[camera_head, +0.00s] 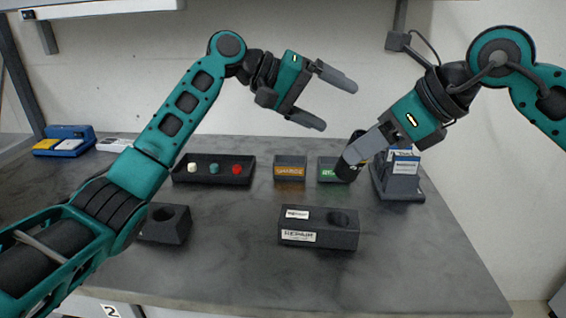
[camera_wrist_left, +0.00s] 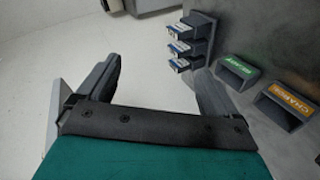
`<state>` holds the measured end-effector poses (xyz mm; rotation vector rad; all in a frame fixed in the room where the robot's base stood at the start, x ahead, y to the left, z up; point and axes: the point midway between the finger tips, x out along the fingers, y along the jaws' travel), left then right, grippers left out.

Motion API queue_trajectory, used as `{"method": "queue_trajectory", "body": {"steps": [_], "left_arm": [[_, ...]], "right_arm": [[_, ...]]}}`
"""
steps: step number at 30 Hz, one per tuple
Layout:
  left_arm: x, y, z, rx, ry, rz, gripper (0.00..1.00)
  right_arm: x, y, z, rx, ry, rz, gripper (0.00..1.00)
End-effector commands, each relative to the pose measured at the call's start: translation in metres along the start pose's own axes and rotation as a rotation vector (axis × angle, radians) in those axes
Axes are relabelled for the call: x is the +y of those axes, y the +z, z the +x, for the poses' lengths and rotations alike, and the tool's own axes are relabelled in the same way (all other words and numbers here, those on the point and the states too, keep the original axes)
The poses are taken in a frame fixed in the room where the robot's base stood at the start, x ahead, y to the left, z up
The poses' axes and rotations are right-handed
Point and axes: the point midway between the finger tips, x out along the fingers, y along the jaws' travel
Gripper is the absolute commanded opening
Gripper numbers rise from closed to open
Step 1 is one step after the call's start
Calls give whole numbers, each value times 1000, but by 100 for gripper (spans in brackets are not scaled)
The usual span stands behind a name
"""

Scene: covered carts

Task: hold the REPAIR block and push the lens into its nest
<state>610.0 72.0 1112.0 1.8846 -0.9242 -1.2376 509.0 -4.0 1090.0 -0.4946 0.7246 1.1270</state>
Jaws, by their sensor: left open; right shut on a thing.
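The dark REPAIR block (camera_head: 298,241) stands on the table at front centre, with a round hole in its top right and white labels on its top and front. My right gripper (camera_head: 356,158) is shut on a dark cylinder (camera_head: 345,170) and holds it tilted, behind and right of the block. The fingers hide part of the cylinder. My left gripper (camera_head: 332,99) is open and empty, high above the back of the table; its spread fingers also show in the left wrist view (camera_wrist_left: 158,65). I cannot tell which thing is the lens.
A black tray (camera_head: 214,181) holds white, teal and red pieces. The CHARGE bin (camera_head: 290,162) and a green-labelled bin (camera_head: 327,163) stand at the back. A stepped rack (camera_head: 400,184) is at right, a dark block with a hole (camera_head: 166,234) at left. The front right table is clear.

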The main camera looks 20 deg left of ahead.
Motion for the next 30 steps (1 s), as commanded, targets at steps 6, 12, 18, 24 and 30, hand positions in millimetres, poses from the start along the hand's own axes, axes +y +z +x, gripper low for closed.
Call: {"method": "queue_trajectory", "body": {"steps": [6, 12, 18, 24, 30], "left_arm": [[-36, 29, -26, -292, -354, 504, 94], [-51, 74, -27, -655, -515, 950, 94], [-66, 100, -36, -940, -571, 1199, 94], [-75, 110, -39, -1053, -578, 1276, 94], [-96, 118, -29, -1060, -577, 1277, 94]], "right_arm": [[0, 0, 0, -1, 0, 0, 10], [0, 0, 0, -1, 0, 0, 10], [0, 0, 0, -1, 0, 0, 10], [0, 0, 0, -1, 0, 0, 10], [0, 0, 0, -1, 0, 0, 10]]}}
